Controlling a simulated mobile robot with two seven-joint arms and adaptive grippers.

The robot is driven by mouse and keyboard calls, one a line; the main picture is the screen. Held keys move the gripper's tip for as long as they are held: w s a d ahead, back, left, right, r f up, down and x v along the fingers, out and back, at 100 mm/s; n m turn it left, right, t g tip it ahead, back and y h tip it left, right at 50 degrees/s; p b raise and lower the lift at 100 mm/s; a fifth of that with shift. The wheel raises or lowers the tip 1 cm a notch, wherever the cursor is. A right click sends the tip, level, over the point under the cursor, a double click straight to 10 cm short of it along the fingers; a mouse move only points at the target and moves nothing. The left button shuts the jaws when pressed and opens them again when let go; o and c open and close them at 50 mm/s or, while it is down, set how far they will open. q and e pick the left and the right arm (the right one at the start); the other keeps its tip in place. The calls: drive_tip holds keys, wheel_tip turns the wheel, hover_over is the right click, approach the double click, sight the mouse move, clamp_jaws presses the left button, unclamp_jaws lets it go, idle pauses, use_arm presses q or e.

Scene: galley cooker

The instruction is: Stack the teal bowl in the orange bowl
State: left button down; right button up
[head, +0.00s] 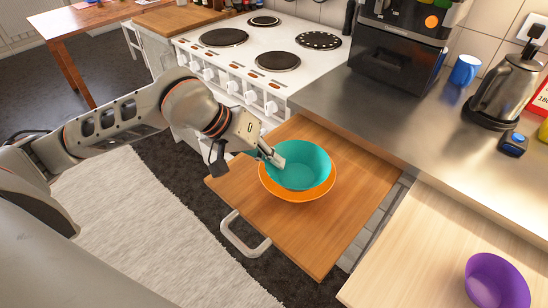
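The teal bowl (303,167) sits inside or just over the orange bowl (310,196), whose rim shows below and around its front. I cannot tell whether the two touch. The orange bowl stands on a wooden board (325,237) that juts out from under the counter. My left gripper (275,159) is at the teal bowl's left rim, with a fingertip over the edge. The far finger is hidden by the bowl, and I cannot tell whether the gripper grips the rim. My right gripper is not in view.
A white cooker (225,75) stands behind the board. A steel counter (395,115) holds a black appliance (395,45), a blue mug (465,70) and a kettle (508,85). A purple bowl (495,282) is at the lower right. The board's front is clear, with a white handle (243,240) below.

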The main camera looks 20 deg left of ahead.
use_arm(q)
drive_tip(key=c, duration=2.6)
unclamp_jaws()
drive_tip(key=shift+o, duration=0.2)
drive_tip(key=shift+r, duration=0.2)
drive_tip(key=v, duration=1.2)
drive_tip(key=shift+r+p, duration=0.45)
drive_tip(key=shift+r, duration=0.1)
